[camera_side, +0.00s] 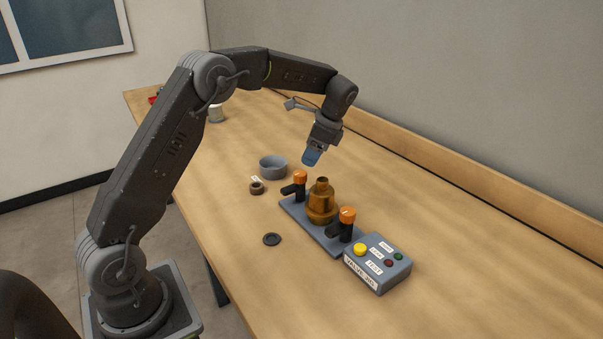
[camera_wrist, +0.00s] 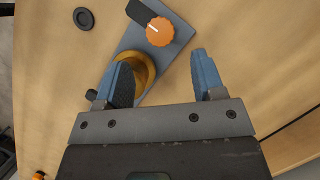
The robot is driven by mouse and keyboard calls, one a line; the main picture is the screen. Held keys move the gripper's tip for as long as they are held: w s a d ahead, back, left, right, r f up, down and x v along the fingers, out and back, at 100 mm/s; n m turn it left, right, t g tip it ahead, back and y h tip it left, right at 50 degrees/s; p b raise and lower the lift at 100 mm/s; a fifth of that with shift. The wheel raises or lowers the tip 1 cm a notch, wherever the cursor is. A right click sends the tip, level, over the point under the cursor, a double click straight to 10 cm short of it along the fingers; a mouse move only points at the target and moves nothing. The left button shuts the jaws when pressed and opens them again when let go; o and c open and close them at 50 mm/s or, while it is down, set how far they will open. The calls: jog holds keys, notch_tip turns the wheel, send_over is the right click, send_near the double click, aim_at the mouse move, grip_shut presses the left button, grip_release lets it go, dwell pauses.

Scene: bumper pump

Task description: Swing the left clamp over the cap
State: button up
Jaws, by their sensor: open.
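A brass pump body (camera_side: 322,203) with a narrow neck stands on a grey plate (camera_side: 320,231) between two clamps with orange knobs. The left clamp (camera_side: 300,178) has its black arm pointing left, away from the body. The right clamp (camera_side: 347,216) also has its arm turned aside. A dark disc (camera_side: 271,239), possibly the cap, lies flat on the table; it also shows in the wrist view (camera_wrist: 83,18). My gripper (camera_side: 311,158) is open and empty, above the left clamp and apart from it. In the wrist view my gripper (camera_wrist: 160,82) partly hides the brass body (camera_wrist: 145,68).
A grey bowl (camera_side: 273,167) and a small brown ring (camera_side: 256,188) lie left of the plate. A low wooden ledge (camera_side: 480,198) runs along the wall. The table's front right is clear.

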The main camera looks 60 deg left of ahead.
aim_at(301, 173)
jog(key=x, duration=0.7)
jog(key=shift+f, duration=0.2)
jog(key=shift+c, duration=0.3)
jog(key=c, duration=0.9)
